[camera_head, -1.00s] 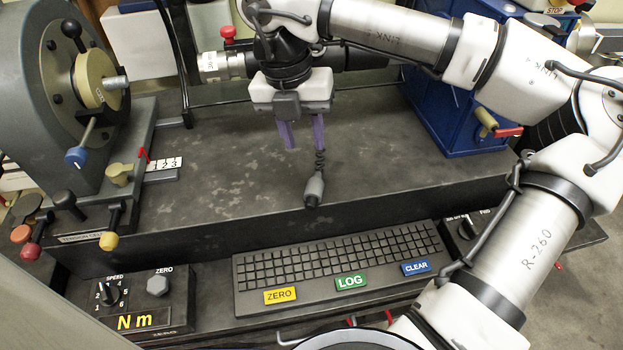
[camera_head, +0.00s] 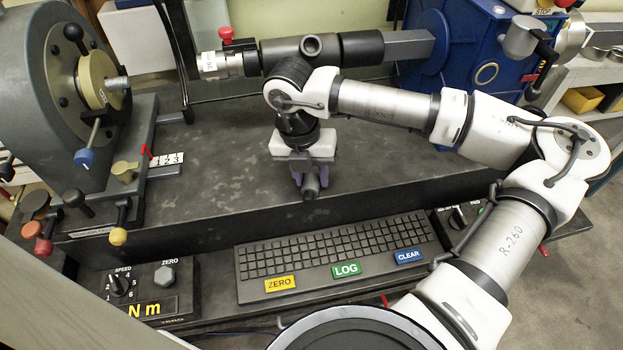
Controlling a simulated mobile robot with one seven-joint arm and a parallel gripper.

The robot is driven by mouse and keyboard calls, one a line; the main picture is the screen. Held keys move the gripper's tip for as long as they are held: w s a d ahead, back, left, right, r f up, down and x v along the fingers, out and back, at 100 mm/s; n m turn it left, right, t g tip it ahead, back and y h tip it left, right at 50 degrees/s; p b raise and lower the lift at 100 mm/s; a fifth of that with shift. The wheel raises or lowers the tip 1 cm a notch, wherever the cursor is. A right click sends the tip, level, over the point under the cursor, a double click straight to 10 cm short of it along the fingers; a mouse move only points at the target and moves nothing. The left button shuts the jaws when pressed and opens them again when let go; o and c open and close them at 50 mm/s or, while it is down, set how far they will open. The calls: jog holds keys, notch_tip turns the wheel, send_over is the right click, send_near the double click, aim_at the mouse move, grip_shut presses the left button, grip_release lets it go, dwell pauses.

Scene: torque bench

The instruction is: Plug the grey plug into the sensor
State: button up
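The grey plug (camera_head: 311,187) is at the front edge of the bench top, in the middle of the view; its coiled cable is hidden now. My gripper (camera_head: 309,180) points down at the plug, with its purple fingers seen on either side of it. Whether the fingers touch or grip the plug cannot be told. The sensor appears to be the dark horizontal cylinder (camera_head: 358,48) at the back, with a round socket-like port (camera_head: 311,45) facing up and forward. The port is clear of my arm in this view.
A grey dial unit (camera_head: 55,110) with levers stands at the left, and a blue machine (camera_head: 465,60) at the back right. A keyboard (camera_head: 335,257) with coloured keys lies below the bench edge. The bench top (camera_head: 220,160) is mostly bare.

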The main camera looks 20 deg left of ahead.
jog(key=c, duration=0.7)
jog(key=shift+r, duration=0.15)
